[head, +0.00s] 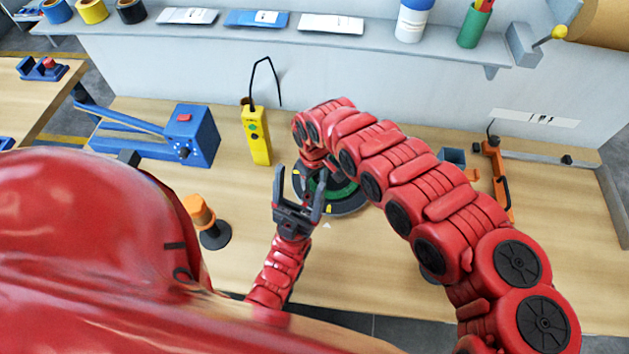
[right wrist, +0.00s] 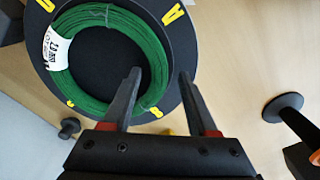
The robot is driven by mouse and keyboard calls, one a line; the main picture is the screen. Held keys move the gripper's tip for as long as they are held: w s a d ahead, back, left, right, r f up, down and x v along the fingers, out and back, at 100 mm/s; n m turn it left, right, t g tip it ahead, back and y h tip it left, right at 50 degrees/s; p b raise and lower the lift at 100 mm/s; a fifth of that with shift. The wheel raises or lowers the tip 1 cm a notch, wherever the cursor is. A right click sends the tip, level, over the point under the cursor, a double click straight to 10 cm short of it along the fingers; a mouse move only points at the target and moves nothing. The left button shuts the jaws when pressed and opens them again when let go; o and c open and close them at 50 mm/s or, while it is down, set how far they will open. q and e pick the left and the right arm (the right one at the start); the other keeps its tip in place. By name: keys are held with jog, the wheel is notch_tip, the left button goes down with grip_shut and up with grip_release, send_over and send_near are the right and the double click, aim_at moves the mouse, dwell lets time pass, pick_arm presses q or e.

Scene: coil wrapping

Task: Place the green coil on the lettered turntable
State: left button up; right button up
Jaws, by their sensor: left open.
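In the head view the coil (head: 343,190) and the turntable (head: 348,209) are partly hidden by my grippers and right arm. My right gripper (right wrist: 160,72) is open, its fingers apart on either side of the near part of the coil's ring. In the head view its fingers are mostly hidden behind my arm. My left gripper (head: 297,188) is open and empty, pointing up at the turntable's left side.
A yellow handheld device (head: 256,138) and a blue machine (head: 195,135) stand at the back left. An orange-topped stand (head: 200,212) is left of my left gripper. An orange clamp-like tool (head: 497,175) is at the right. A shelf (head: 270,33) runs above. Front-right table is clear.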

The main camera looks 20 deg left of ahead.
jog(key=shift+w+a+r, duration=0.1)
jog(key=shift+r, duration=0.1)
notch_tip(320, 180, up, 12)
jog(key=p, duration=0.8)
jog(key=shift+f, duration=0.2)
